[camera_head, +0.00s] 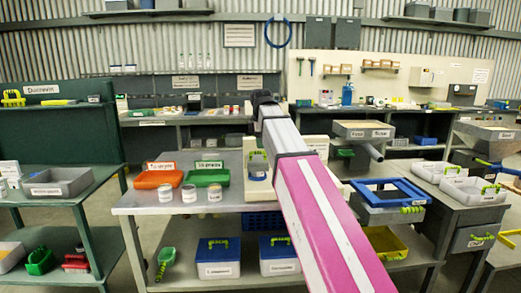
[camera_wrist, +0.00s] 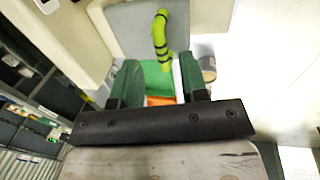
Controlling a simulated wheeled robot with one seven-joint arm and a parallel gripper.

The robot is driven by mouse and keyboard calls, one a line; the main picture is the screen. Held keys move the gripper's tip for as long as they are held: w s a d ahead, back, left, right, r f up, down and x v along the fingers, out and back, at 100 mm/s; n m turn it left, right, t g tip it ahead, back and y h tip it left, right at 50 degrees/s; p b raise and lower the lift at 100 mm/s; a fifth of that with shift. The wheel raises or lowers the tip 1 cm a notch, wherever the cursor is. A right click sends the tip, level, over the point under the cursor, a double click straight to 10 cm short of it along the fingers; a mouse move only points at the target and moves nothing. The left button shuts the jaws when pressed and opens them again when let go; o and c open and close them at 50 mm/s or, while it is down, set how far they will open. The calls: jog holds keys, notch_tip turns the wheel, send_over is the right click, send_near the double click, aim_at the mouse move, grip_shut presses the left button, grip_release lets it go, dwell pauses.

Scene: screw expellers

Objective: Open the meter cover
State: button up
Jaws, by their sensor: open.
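A pale housing that looks like the meter (camera_head: 258,178) stands on the middle bench, partly hidden by my arm. It has a grey front panel, apparently its cover (camera_wrist: 125,28), with a lime-green handle (camera_wrist: 160,40); the handle also shows in the head view (camera_head: 258,155). The cover looks closed, though its edges are not all in view. My gripper (camera_wrist: 158,66) is open, with a dark green finger on each side and nothing held. The handle's lower end appears in line with the gap between the fingertips; its depth is unclear. My gripper is hidden in the head view.
An orange tray (camera_head: 158,179) and a green tray (camera_head: 206,177) sit left of the housing, with white jars (camera_head: 190,193) in front. A blue frame (camera_head: 388,190) is to the right. Blue-lidded boxes (camera_head: 218,257) stand on the shelf below. The bench's front-left corner is bare.

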aim_at(257, 158)
jog(key=shift+w+f, duration=0.2)
jog(key=shift+f, duration=0.7)
jog(key=shift+w+f, duration=0.15)
jog(key=shift+f, duration=0.7)
